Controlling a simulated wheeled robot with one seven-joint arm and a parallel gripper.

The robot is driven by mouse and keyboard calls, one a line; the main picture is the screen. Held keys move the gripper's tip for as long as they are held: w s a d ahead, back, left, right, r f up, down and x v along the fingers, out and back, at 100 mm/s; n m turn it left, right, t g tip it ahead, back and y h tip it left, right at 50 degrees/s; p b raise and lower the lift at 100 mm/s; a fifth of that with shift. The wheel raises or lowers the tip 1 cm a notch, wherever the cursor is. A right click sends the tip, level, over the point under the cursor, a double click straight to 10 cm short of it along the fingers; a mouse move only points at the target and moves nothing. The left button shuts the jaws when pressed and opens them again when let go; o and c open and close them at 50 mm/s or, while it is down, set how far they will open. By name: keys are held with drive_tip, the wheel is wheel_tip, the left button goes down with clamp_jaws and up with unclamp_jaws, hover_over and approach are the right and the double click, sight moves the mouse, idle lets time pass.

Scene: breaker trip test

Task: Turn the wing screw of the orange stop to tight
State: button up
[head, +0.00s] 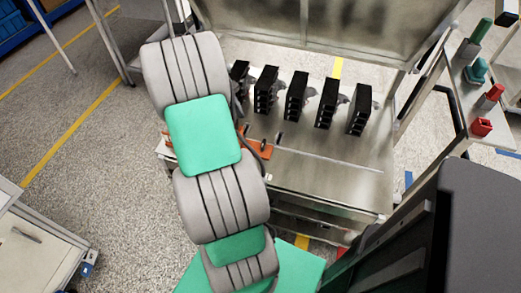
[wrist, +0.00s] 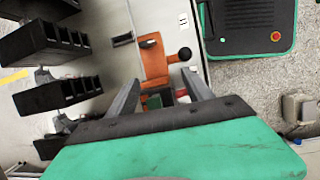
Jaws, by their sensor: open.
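The orange stop (wrist: 154,62) lies on the pale metal bench surface in the wrist view, just beyond my fingertips. A small dark part, possibly the wing screw (wrist: 148,43), sits at its upper end; its angle is too small to read. A black ball knob (wrist: 185,53) sticks out to the stop's right. My gripper (wrist: 160,79) is open, its two grey fingers apart on either side of the stop's lower end, with nothing seen held. In the head view an orange piece (head: 262,149) shows beside my arm, which hides the gripper there.
Several black breakers (head: 296,97) stand in a row on the metal bench (head: 330,165); some show close at left in the wrist view (wrist: 40,45). A side shelf (head: 470,95) with red and green items stands at right. The bench front is clear.

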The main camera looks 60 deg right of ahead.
approach(263, 143)
drive_tip(key=f, duration=0.2)
drive_tip(key=shift+g+y, duration=0.4)
drive_tip(key=x, duration=0.2)
drive_tip(key=b+x, duration=0.1)
drive_tip(key=x, duration=0.1)
drive_tip(key=b+x, duration=0.1)
drive_tip(key=x, duration=0.2)
drive_tip(key=shift+d, duration=0.4)
drive_tip(key=shift+r, duration=0.1)
clamp_jaws()
